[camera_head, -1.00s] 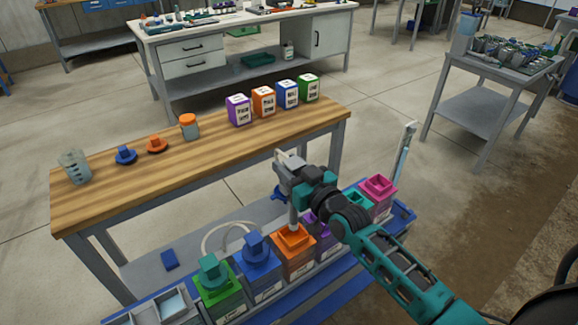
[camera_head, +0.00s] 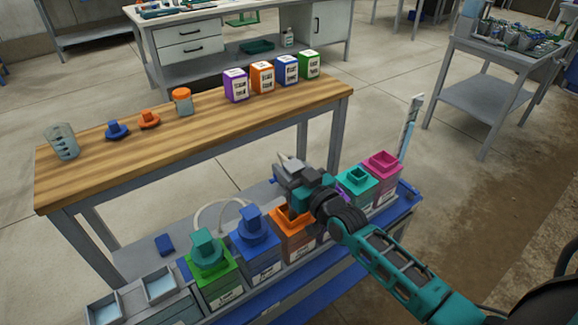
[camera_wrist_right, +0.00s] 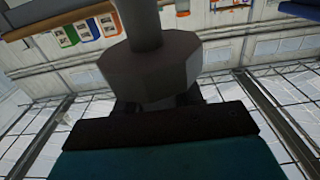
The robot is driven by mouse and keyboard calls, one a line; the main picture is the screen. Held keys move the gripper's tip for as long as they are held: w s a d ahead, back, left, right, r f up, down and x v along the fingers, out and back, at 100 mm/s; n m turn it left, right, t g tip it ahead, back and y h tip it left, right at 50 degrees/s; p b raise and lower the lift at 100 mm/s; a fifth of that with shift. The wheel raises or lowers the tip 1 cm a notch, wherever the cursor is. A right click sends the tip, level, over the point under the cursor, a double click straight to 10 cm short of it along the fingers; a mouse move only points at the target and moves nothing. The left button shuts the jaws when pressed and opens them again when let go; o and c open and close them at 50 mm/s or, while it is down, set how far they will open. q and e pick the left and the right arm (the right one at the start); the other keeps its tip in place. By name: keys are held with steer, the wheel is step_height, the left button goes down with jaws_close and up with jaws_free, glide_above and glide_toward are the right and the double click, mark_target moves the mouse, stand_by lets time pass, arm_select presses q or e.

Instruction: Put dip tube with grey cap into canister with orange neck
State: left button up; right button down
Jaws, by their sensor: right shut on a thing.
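The canister with the orange neck (camera_head: 297,245) stands in the row on the blue skid, between the blue-necked canister and a partly hidden purple one. The gripper is shut on the dip tube with grey cap. The faceted grey cap (camera_wrist_right: 150,75) and its stem fill the upper middle of the right wrist view. My left gripper is not in view.
Blue-necked (camera_head: 255,248) and green-necked (camera_head: 212,270) canisters, both topped, stand to the left. Teal (camera_head: 357,183) and pink (camera_head: 382,168) necked ones stand to the right. A tall clear tube (camera_head: 408,130) rises at the skid's far end. The wooden bench (camera_head: 200,130) stands behind.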

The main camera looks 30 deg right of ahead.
step_height(320, 180, down, 6)
steer(key=b, duration=0.3)
steer(key=shift+r+b, duration=0.25)
steer(key=shift+b, duration=0.05)
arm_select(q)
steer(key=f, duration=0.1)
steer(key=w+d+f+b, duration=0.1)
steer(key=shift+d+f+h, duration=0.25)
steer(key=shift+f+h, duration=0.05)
arm_select(e)
steer(key=shift+f, duration=0.85)
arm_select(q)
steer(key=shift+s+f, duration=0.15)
arm_select(e)
steer(key=c, duration=0.6)
jaws_free()
steer(key=shift+c, duration=0.2)
arm_select(q)
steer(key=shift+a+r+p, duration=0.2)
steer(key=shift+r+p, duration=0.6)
steer(key=shift+p, duration=0.25)
arm_select(e)
steer(key=s+d, duration=0.1)
steer(key=s, duration=1.1)
steer(key=shift+s+d, duration=0.4)
